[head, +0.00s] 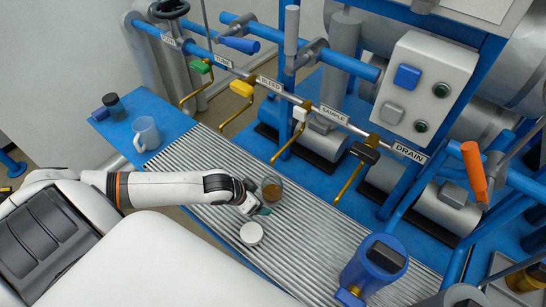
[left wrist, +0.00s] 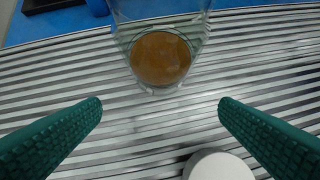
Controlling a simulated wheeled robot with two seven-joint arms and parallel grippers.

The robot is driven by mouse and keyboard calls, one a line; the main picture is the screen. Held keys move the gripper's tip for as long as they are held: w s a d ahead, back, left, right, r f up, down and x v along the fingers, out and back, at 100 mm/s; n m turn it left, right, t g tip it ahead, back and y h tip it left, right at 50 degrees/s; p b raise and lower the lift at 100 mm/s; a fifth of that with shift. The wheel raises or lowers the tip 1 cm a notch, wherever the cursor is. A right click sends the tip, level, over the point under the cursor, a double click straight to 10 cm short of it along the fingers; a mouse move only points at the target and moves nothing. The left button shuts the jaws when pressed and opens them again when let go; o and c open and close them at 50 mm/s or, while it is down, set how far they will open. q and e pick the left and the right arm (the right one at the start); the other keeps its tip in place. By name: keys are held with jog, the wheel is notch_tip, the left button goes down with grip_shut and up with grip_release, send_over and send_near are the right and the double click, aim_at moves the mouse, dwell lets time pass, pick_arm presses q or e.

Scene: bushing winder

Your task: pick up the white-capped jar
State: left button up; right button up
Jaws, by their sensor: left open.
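The white-capped jar (head: 251,233) stands on the ribbed metal tray, just below my left gripper in the head view. In the left wrist view its white cap (left wrist: 219,167) shows at the bottom edge, near the right finger and partly cut off. My left gripper (left wrist: 160,118) is open with nothing between its green fingers. In the head view the left gripper (head: 258,212) is low over the tray, between the jar and a clear glass of brown liquid (head: 272,188). The glass (left wrist: 160,55) stands ahead of the fingers in the left wrist view. My right gripper is not seen.
The ribbed tray (head: 325,245) is clear to the right of the jar up to a blue meter (head: 373,265). Valve handles and pipes with yellow spouts (head: 351,178) rise behind the tray.

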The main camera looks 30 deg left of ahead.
aim_at(274, 187)
pick_arm(q)
jog(key=w, duration=0.2)
jog(key=w+d, duration=0.1)
jog(key=w, duration=0.1)
jog(key=w+d, duration=0.1)
jog(key=w, duration=0.2)
jog(key=shift+f, duration=0.15)
jog(key=shift+w+f, duration=0.2)
jog(key=shift+f, duration=0.2)
jog(key=c, duration=1.2)
jog(key=shift+s, duration=0.1)
